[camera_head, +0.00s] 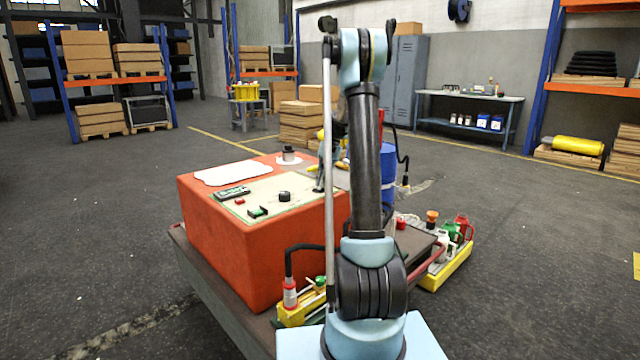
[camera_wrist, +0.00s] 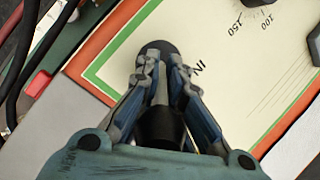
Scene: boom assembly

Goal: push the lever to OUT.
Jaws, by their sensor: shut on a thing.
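The lever (camera_wrist: 162,128) shows in the wrist view as a dark handle rising from a round black base between my fingers. My gripper (camera_wrist: 163,75) is closed around it, with one finger on each side. The base sits on a cream panel (camera_wrist: 118,57) with a green and orange border. The printed word IN shows just right of the fingers. The word OUT is not visible, probably outside the view or covered. In the head view the lever (camera_head: 320,182) stands at the right of the panel top, and my arm hides most of the gripper.
The panel tops an orange box (camera_head: 255,250) with a black knob (camera_head: 284,196) and a green switch (camera_head: 258,212). The wrist view shows a printed scale with 100 and 150, and a red block (camera_wrist: 37,83) at left. A yellow tray (camera_head: 447,268) with bottles stands at right.

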